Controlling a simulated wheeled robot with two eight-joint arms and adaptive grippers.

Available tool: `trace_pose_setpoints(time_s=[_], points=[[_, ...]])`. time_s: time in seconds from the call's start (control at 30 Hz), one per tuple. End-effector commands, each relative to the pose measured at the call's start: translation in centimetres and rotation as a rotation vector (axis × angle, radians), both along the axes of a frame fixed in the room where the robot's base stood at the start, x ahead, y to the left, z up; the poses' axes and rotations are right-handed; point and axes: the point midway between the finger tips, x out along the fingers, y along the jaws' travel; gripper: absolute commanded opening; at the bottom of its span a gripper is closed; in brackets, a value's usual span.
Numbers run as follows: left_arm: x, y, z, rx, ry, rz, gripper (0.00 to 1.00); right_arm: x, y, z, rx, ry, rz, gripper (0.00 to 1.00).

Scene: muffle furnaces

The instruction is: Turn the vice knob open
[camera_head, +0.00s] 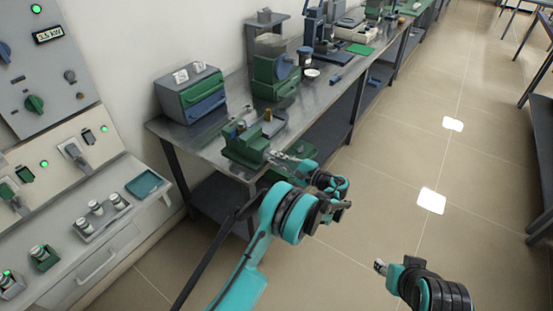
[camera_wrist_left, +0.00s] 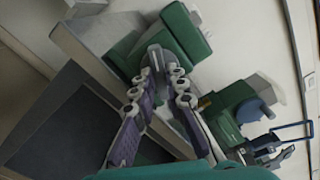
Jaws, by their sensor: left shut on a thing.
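The green vice (camera_head: 241,144) stands on the near corner of the metal workbench. It also shows in the left wrist view (camera_wrist_left: 186,34), close beyond the fingers. My left gripper (camera_head: 277,157) reaches the vice's front from the right. In the left wrist view its purple-and-grey fingers (camera_wrist_left: 165,66) close around a small grey part at the vice's front, which looks like the vice knob.
The metal workbench (camera_head: 217,145) carries a green-and-blue drawer box (camera_head: 193,95) and a green machine (camera_head: 273,75) behind the vice. A control panel (camera_head: 42,60) and a counter with small jars (camera_head: 98,207) are at the left.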

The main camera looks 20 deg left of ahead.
Motion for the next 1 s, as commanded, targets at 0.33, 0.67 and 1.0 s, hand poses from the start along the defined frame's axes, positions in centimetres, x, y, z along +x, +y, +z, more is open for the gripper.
trace_pose_setpoints(time_s=[0.33,0.67,1.0], points=[[-0.03,-0.04,-0.08,-0.113,-0.306,0.001,0.0,0.0,0.0,-0.01,0.0,0.0,0.0,0.41],[-0.04,-0.04,-0.09,-0.221,-0.601,0.001,0.0,0.0,0.0,-0.01,0.0,0.0,0.0,0.41],[-0.06,-0.04,-0.08,-0.331,-0.903,0.001,0.0,0.0,0.0,-0.01,0.0,0.0,0.0,0.41]])
